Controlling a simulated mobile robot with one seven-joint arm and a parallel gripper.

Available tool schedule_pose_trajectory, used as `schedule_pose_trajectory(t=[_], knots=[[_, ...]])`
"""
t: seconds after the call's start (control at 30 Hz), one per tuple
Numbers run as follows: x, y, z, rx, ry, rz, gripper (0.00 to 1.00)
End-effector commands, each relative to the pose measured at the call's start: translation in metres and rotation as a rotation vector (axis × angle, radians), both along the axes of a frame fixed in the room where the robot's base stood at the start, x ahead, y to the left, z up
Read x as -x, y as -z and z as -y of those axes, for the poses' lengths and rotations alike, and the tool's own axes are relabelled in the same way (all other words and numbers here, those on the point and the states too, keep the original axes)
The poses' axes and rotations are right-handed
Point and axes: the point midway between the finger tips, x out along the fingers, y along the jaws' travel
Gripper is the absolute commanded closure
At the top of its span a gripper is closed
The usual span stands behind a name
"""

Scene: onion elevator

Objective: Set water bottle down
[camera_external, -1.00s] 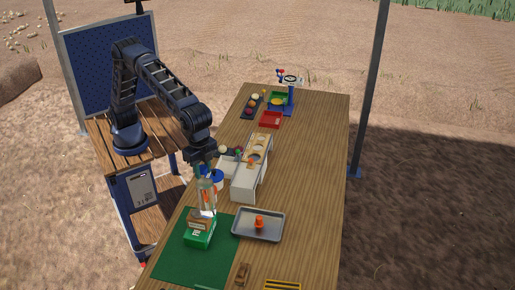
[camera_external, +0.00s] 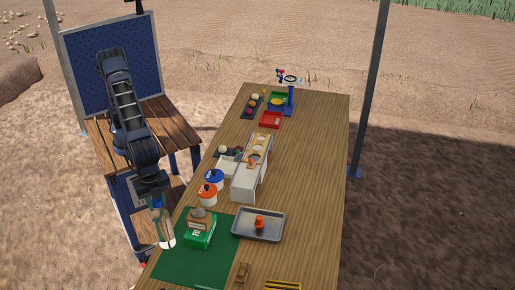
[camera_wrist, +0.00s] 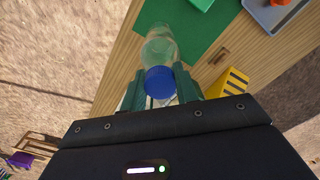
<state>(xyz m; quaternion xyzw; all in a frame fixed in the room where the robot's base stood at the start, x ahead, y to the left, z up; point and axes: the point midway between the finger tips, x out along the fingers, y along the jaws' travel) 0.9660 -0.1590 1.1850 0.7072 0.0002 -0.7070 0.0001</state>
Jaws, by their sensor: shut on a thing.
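A clear water bottle with a blue cap shows in the external view (camera_external: 164,230) and in the wrist view (camera_wrist: 160,47). My gripper (camera_external: 156,203) is shut on it near the cap end, and its green fingers (camera_wrist: 160,88) flank the cap in the wrist view. In the external view the bottle hangs at the table's left edge, slightly tilted, beside the green mat (camera_external: 173,268). I cannot tell how high its base is. The wooden table (camera_external: 310,190) lies to its right.
A green box (camera_external: 200,236) with a brown item on top stands on the mat. A grey tray (camera_external: 275,231) holds an orange object. Orange-and-white (camera_external: 207,194) and blue-and-white (camera_external: 214,178) containers stand behind, by a white stand (camera_external: 243,185). The front left of the mat is clear.

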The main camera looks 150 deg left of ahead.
Motion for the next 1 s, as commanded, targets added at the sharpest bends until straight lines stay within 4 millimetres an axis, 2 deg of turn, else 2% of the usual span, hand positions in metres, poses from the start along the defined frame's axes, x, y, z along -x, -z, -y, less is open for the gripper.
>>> schedule_pose_trajectory(t=[0.1, 0.4, 0.53, 0.83, 1.0], knots=[[0.001, 0.026, 0.000, 0.000, 0.000, -0.003, 1.00], [0.000, 0.085, 0.000, 0.000, 0.000, -0.002, 1.00], [0.000, 0.103, 0.000, 0.000, 0.000, -0.001, 1.00], [0.000, 0.120, 0.000, 0.000, 0.000, 0.000, 1.00], [0.000, 0.142, 0.000, 0.000, 0.000, -0.002, 1.00]])
